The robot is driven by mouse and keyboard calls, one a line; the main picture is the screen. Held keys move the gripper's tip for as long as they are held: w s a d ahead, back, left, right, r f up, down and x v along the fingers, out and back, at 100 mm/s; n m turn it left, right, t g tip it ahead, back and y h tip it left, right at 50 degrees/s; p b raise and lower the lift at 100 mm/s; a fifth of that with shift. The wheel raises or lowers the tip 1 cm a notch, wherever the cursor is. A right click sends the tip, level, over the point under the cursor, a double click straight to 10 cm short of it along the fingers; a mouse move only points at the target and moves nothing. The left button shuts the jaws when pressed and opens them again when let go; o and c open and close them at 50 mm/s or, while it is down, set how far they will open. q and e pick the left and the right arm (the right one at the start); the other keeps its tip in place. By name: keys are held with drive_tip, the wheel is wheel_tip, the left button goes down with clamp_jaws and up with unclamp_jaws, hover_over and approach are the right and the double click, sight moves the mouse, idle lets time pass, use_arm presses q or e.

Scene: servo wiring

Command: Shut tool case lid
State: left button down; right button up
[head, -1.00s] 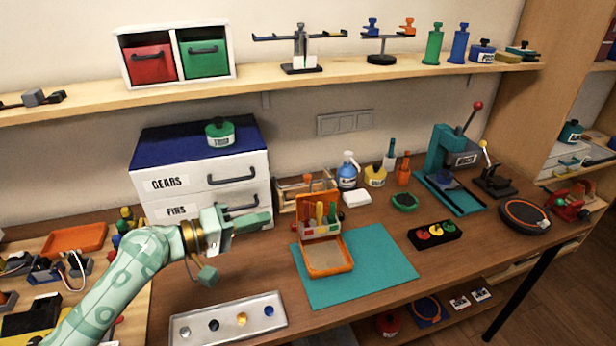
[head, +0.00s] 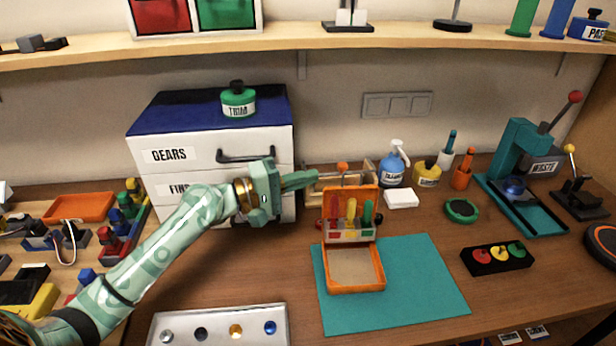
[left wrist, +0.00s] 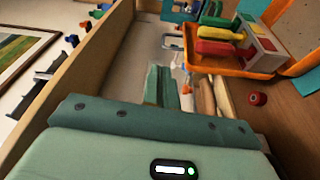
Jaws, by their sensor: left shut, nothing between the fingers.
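The orange tool case (head: 354,290) stands open on the teal mat (head: 420,275). Its lid (head: 350,203) is upright at the back and holds several coloured tools; the case's tray is bare. The tool-filled lid (left wrist: 262,75) also shows at the upper right of the left wrist view. My left gripper (head: 312,176) is shut and empty. It appears just left of the lid's upper edge in the head view, apart from it as far as I can see. The left fingers (left wrist: 160,88) show in the wrist view. My right gripper is not in view.
A drawer cabinet (head: 160,178) stands behind my left arm. A wooden crate (head: 318,198) is behind the case. A tray with several round pieces (head: 218,312) lies at the front. A black block with coloured discs (head: 497,258) is at the right. The mat's right part is clear.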

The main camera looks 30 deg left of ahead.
use_arm(q)
drive_tip(key=x, duration=0.7)
drive_tip(key=shift+w, duration=0.15)
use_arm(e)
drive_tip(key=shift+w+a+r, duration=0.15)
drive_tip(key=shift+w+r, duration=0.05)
use_arm(q)
drive_tip(key=shift+d, duration=0.25)
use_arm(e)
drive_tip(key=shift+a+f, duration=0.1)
